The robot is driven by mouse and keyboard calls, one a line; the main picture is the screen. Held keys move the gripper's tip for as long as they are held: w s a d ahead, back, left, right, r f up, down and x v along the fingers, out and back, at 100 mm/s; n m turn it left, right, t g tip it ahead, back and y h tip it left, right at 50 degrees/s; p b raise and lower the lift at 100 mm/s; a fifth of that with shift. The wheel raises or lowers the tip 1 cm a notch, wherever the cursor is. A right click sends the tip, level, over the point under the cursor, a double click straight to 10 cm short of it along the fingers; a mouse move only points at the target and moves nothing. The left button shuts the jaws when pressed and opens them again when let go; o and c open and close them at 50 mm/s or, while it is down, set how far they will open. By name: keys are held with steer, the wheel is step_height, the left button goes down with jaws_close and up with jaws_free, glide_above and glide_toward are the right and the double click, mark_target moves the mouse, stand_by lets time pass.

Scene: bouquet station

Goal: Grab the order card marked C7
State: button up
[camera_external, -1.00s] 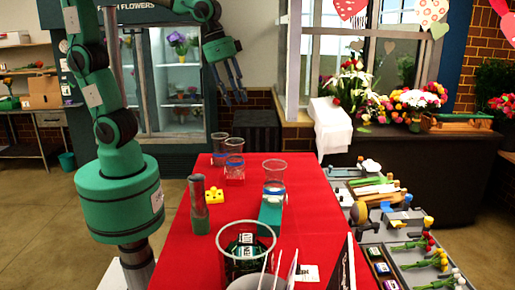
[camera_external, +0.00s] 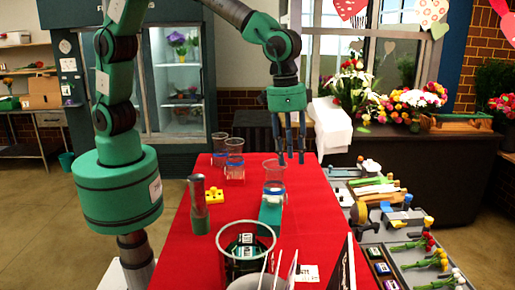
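My gripper (camera_external: 291,158) hangs fingers down over the far right part of the red table, just above and right of a clear cup with a blue band (camera_external: 274,181). Its fingers are apart and nothing shows between them. A small white card with dark print (camera_external: 307,273) lies on the table near the front. Thin white upright pieces (camera_external: 291,268), perhaps cards on edge, stand at a pale round container (camera_external: 243,283) at the front edge. I cannot read C7 on anything.
Clear cups (camera_external: 234,160) stand at the back of the red table (camera_external: 335,230). A dark sign (camera_external: 346,267) is front right. Flowers and tools fill the right-hand counter (camera_external: 405,262).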

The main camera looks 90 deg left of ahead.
steer(key=g+p, duration=0.1)
steer(key=p, duration=0.1)
glide_above(298, 265)
step_height(298, 265, down, 13)
steer(key=shift+s+d+y, duration=0.1)
steer(key=shift+y, duration=0.2)
steer(key=shift+f, duration=0.1)
steer(key=shift+f+p, duration=0.3)
steer(key=shift+f, duration=3.85)
steer(key=shift+f, duration=0.1)
steer(key=shift+f+p, duration=0.3)
steer(key=shift+f, duration=2.2)
steer(key=shift+c, duration=0.5)
steer(key=c, duration=0.8)
